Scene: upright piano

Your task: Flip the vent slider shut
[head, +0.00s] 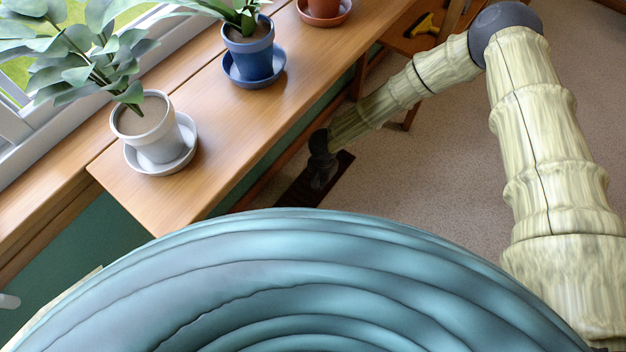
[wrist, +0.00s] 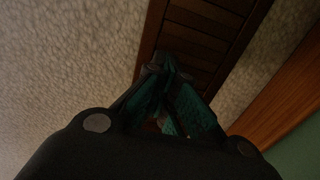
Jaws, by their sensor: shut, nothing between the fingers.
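The dark brown slatted floor vent (head: 340,165) lies on the carpet beside the wooden bench. It also shows at the top of the wrist view (wrist: 205,38), with its slats running across it. My gripper (head: 318,186) points down over the vent. In the wrist view its fingertips (wrist: 167,66) meet and overlap the vent's near part, with nothing seen between them. I cannot make out the vent slider; the fingers may hide it. I cannot tell whether the fingertips touch the vent.
A wooden ledge (head: 225,130) runs along the window, close to the left of my gripper. It bears a white pot (head: 158,142), a blue pot (head: 252,62) and a terracotta pot (head: 322,8). Carpet (head: 420,175) is clear to the right.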

